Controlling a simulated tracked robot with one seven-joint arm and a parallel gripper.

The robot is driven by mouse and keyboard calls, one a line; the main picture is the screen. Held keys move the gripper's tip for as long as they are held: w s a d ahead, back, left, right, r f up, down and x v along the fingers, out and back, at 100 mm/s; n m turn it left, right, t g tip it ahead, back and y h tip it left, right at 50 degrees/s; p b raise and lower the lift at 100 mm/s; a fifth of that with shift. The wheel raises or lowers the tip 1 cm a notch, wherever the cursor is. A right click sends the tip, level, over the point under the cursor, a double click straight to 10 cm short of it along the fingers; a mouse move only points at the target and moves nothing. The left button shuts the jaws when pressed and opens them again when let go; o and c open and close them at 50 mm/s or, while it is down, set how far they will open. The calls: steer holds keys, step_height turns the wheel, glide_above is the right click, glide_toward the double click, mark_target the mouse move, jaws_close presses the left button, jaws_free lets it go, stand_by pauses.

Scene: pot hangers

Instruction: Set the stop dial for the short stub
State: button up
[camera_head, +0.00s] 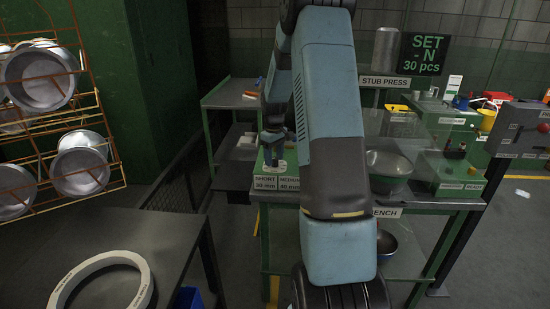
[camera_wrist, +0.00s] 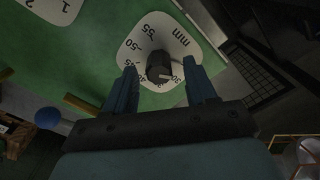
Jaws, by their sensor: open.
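The stop dial is a dark round knob (camera_wrist: 159,66) on a white plate (camera_wrist: 146,38) marked with numbers and "mm". The plate is fixed to a green panel. A pale mark on the knob points to the lower right in the wrist view; the numbers there are partly hidden. My gripper (camera_wrist: 161,70) is open, with one finger on each side of the knob; I cannot tell if either finger touches it. In the head view my gripper (camera_head: 273,146) is above the dial plate (camera_head: 274,168), behind the "SHORT" (camera_head: 265,182) and "MEDIUM" (camera_head: 287,182) labels.
The label "STUB PRESS" (camera_head: 385,81) stands behind my arm. A sign (camera_head: 424,54) reads "SET -N 30 pcs". A metal bowl (camera_head: 388,163) sits on the bench to the right. A wire rack (camera_head: 60,120) of pans and a table with a pale ring (camera_head: 103,262) are at left.

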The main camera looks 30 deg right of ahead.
steer(key=shift+f, duration=0.3)
steer(key=shift+c, duration=0.3)
steer(key=c, duration=0.9)
steer(key=shift+d, duration=0.25)
jaws_close()
steer(key=shift+a, duration=0.15)
